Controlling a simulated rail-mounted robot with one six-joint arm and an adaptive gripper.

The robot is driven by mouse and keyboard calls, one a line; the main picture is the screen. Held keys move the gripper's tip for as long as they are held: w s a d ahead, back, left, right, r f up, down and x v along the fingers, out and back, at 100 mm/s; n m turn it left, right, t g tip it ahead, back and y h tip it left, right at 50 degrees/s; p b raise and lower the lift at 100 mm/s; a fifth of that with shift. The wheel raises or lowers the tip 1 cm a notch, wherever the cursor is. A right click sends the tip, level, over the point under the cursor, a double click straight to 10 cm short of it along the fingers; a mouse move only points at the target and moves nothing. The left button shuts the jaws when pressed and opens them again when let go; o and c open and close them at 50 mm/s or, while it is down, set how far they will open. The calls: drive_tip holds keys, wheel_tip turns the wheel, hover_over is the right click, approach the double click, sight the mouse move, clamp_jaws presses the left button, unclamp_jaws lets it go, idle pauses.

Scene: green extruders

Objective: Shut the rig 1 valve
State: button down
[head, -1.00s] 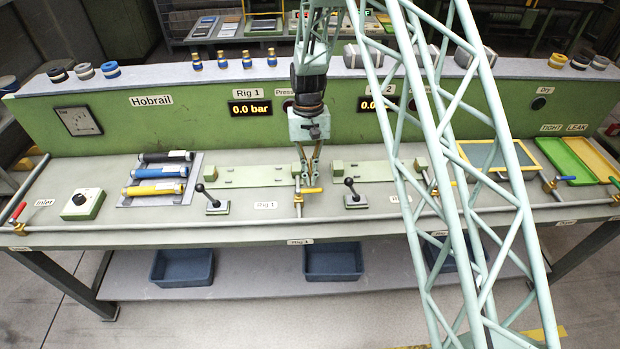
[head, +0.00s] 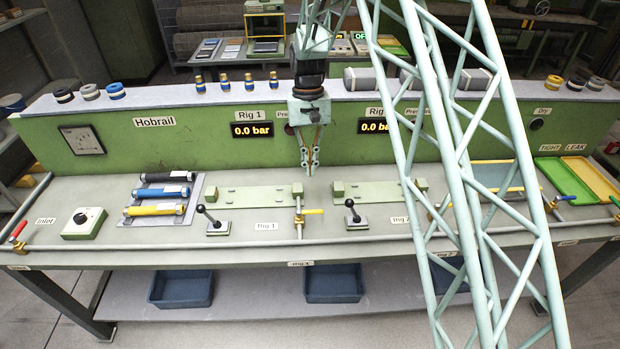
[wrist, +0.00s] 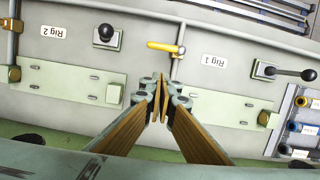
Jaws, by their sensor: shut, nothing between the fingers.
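The rig 1 valve (head: 312,211) has a yellow lever on the short pipe that runs from the front rail pipe to the rig 1 fixture. Its lever lies crosswise to that pipe and points right in the head view. In the wrist view the same yellow lever (wrist: 163,46) also lies crosswise, pointing left. My gripper (head: 309,172) is shut and empty, raised above and behind the lever, apart from it. In the wrist view my gripper (wrist: 161,78) has its fingertips together, close to the lever in the picture.
A black-knobbed lever (head: 207,215) stands left of the valve and another (head: 352,211) stands right. The green rig 1 fixture (head: 245,196) lies behind. The rig 1 display (head: 252,130) reads 0.0 bar. Black, blue and yellow cylinders (head: 158,193) lie at left.

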drive_tip(key=shift+w+r, duration=0.2)
drive_tip(key=shift+r, duration=0.85)
drive_tip(key=s+d+r+t+b, duration=0.1)
drive_tip(key=s+d+r+b, duration=0.25)
drive_tip(key=s+r, duration=0.7)
drive_tip(key=s+d+r+t+b, duration=0.2)
drive_tip(key=s+d+r, duration=0.3)
drive_tip(key=s+r, duration=0.55)
drive_tip(key=s+d+t+b, duration=0.1)
drive_tip(key=s+d+b, duration=0.1)
drive_tip(key=s, duration=1.2)
drive_tip(key=s+d+r+t+b, duration=0.1)
drive_tip(key=s+d+t+b, duration=0.1)
drive_tip(key=s, duration=1.3)
drive_tip(key=shift+s+d+r+b, duration=0.2)
drive_tip(key=shift+d+r+b, duration=0.05)
drive_tip(key=shift+d+b, duration=0.6)
idle(1.1)
